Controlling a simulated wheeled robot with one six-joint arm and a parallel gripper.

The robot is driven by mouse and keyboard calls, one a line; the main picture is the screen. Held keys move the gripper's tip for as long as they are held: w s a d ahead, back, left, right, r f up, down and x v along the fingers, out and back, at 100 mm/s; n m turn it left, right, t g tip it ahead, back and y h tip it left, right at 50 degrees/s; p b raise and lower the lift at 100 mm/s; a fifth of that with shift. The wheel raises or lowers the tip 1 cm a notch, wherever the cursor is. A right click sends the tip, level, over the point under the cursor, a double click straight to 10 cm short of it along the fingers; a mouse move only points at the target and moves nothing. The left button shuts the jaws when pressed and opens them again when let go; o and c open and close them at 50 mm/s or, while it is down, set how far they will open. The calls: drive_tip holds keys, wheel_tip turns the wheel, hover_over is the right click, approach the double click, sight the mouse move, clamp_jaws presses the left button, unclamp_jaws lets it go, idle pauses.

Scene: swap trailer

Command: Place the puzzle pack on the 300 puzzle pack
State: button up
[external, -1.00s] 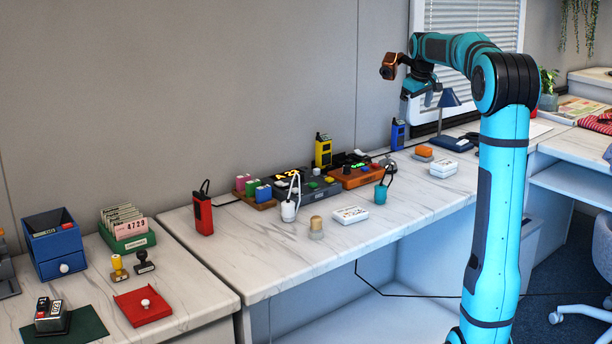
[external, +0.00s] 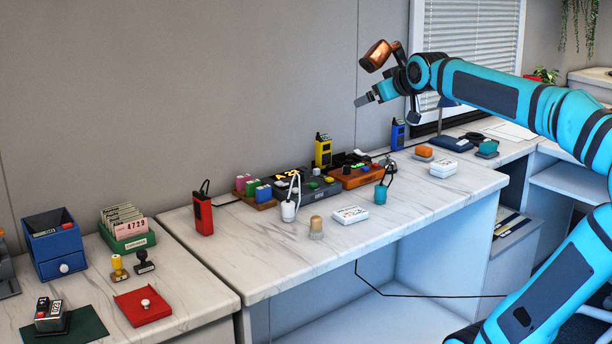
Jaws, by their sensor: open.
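Two small white packs lie flat on the marble-look desk. One pack (external: 350,214) with dark and coloured marks on top lies near the front edge, in the middle. The other pack (external: 443,168) lies farther right. The print on both is too small to read, so I cannot tell which is the 300 puzzle pack. My gripper (external: 364,100) is open and empty. It is high above the desk, well above both packs and touching nothing, in front of the wall and left of the window blinds.
A teal lantern-like item (external: 381,193), a cork-topped jar (external: 316,228) and a white looped item (external: 288,211) stand near the front pack. Behind are an orange device (external: 357,178) and a yellow radio (external: 323,151). An orange-topped block (external: 424,152) is by the right pack. The front left desktop is clear.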

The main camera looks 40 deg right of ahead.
drive_tip(key=s+a+t+y, duration=0.2)
drive_tip(key=s+a+t, duration=0.2)
drive_tip(key=s+a, duration=0.5)
drive_tip(key=s, duration=0.4)
drive_tip(key=shift+a+f+t+y, duration=0.3)
drive_tip(key=shift+f+t, duration=0.05)
drive_tip(key=shift+t, duration=0.05)
